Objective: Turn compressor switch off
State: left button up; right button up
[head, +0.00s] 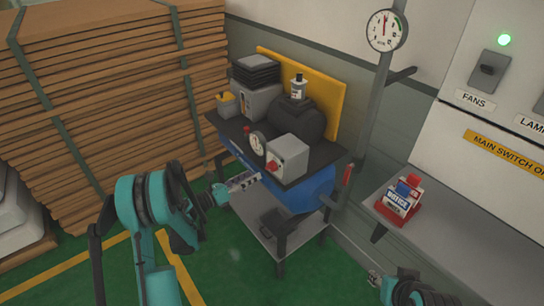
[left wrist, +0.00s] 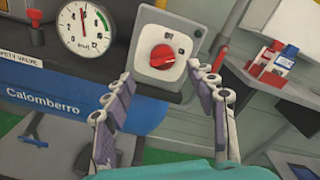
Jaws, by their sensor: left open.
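The compressor has a blue tank (head: 305,195), which also shows in the left wrist view (left wrist: 60,110). A light grey switch box (head: 290,152) sits at its front right corner. The round red switch knob (head: 273,166) is on the box's front face; in the left wrist view the knob (left wrist: 162,56) has a pale line lying roughly sideways. My left gripper (head: 250,181) is open and empty, in front of the box. In the left wrist view its fingers (left wrist: 160,75) spread either side below the knob, with no visible contact. My right gripper (head: 375,278) is low at right, its jaws unclear.
A dial gauge (head: 257,143) stands just left of the switch box. A grey shelf (head: 460,250) at right holds a red and white notice-labelled item (head: 401,199). Stacked cardboard (head: 110,90) fills the left. Green floor is free at front.

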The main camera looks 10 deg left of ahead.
aim_at(267, 168)
pick_arm(q)
jog(key=b+x, duration=0.1)
jog(key=x, duration=0.6)
jog(key=shift+w+d+b, duration=0.2)
jog(key=shift+d+b, duration=0.1)
jog(key=shift+b, duration=0.05)
jog(key=c, duration=1.2)
